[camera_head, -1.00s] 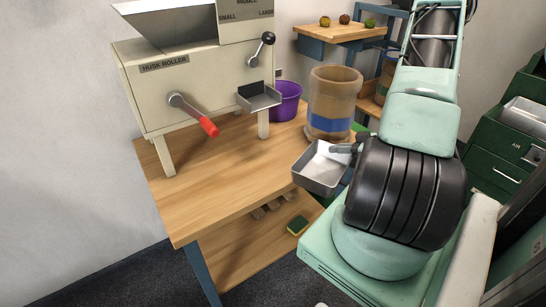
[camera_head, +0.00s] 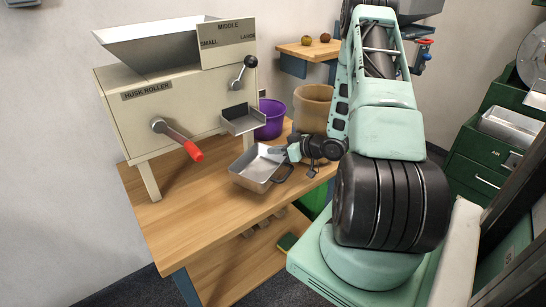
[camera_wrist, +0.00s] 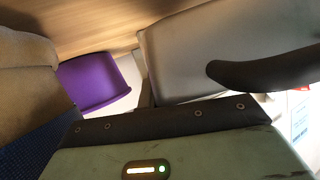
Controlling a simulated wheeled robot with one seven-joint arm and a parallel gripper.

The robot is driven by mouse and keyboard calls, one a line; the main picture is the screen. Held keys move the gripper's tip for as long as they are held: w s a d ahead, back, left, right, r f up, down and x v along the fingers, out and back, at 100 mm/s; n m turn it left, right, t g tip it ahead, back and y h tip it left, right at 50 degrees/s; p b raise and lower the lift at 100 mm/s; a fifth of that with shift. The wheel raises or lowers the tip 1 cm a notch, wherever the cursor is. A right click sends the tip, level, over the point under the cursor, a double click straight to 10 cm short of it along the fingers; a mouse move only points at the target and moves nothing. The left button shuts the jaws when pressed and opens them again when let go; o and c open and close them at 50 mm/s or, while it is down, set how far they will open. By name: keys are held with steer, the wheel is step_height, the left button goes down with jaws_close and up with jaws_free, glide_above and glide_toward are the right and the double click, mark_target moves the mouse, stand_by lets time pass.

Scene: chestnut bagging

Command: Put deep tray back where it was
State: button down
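The deep tray (camera_head: 247,180), a metal pan with a dark handle, is over the table in front of the husk roller, just below its outlet chute (camera_head: 243,122). My gripper (camera_head: 280,154) is shut on the tray's right side; the fingertips are partly hidden. The tray looks empty and roughly level; I cannot tell whether it touches the tabletop. In the wrist view, the grey tray (camera_wrist: 180,50) and its dark handle (camera_wrist: 265,74) lie beyond the dark gripper edge (camera_wrist: 165,118).
The husk roller (camera_head: 190,105), with a red-gripped crank (camera_head: 193,150), stands on the wooden table (camera_head: 190,215). A purple bucket (camera_head: 270,120) and tan bucket (camera_head: 312,103) stand behind the tray, close to my arm. The front of the table is clear.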

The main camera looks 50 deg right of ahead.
mark_target(274, 157)
steer(key=shift+w+a+r, duration=0.1)
steer(key=shift+w+a, duration=0.15)
steer(key=shift+w, duration=0.5)
step_height(274, 157, down, 3)
steer(key=shift+s+d+r, duration=0.1)
steer(key=shift+s, duration=0.05)
steer(key=shift+f, duration=0.45)
steer(key=shift+f, duration=0.2)
steer(key=c, duration=1.7)
jaws_free()
steer(key=shift+r, duration=0.2)
steer(key=shift+s+d+r, duration=0.1)
steer(key=shift+s, duration=0.15)
steer(key=v, duration=1.1)
steer(key=shift+s+r, duration=0.15)
steer(key=shift+s, duration=0.1)
